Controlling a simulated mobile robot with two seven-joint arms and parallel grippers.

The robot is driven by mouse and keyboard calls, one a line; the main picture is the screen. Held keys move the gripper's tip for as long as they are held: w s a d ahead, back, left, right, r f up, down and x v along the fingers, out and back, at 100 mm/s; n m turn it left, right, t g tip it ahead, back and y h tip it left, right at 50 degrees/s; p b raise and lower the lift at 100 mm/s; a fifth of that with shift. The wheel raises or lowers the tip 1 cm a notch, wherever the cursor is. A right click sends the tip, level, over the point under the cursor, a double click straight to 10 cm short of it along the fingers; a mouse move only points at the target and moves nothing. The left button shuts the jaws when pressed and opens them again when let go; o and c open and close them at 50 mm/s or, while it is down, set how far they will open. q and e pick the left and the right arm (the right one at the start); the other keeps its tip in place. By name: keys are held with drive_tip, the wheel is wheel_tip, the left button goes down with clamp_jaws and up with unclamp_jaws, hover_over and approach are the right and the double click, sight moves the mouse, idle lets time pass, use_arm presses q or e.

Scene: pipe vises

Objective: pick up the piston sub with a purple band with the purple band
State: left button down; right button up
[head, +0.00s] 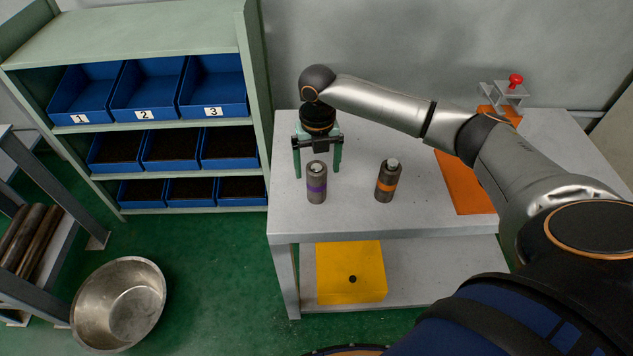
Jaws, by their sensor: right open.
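The piston sub with a purple band (316,183) stands upright on the white table (345,218), near its front left. It is a dark grey cylinder with a lighter top. My right gripper (317,172) is open, with green fingers pointing down. The fingers show just behind the purple-banded piston sub, one on each side of it in the picture; whether they reach around it I cannot tell. A similar piston sub with an orange band (387,181) stands upright to the right, apart from the gripper. My left gripper is not in view.
An orange mat (465,185) lies on the table at the right, with a grey vise with a red knob (515,82) behind it. A yellow box (350,272) sits on the lower shelf. Shelving with blue bins (215,87) stands left; a metal bowl (120,300) is on the floor.

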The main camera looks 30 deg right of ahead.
drive_tip(key=f, duration=0.4)
drive_tip(key=shift+s+a+f, duration=0.2)
drive_tip(key=shift+f, duration=0.2)
clamp_jaws()
idle(0.4)
drive_tip(key=shift+w+r, duration=0.1)
drive_tip(key=shift+r, duration=0.05)
